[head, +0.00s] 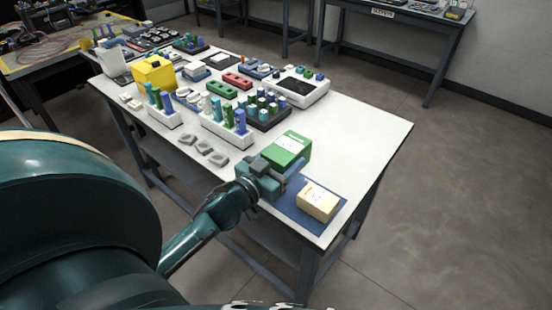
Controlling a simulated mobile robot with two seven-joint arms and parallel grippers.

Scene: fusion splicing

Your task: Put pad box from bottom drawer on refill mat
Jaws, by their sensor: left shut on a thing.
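The refill mat (296,217) is a blue sheet at the near right corner of the white table. A cream box (318,203) with a label on top rests on the mat's right part. My left gripper (279,172) is at the mat's left side, shut on a green box (288,147) with a white label. The gripper hides the green box's near lower part, so I cannot tell whether its underside touches the mat or table. Which box is the pad box cannot be read from the labels. No drawer is seen. My right gripper is not in view.
Several grey pieces (203,146) lie on the table left of the gripper. White racks (226,130) with blue and green bottles and a yellow box (154,73) stand farther back. The table (362,130) is bare toward its right edge.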

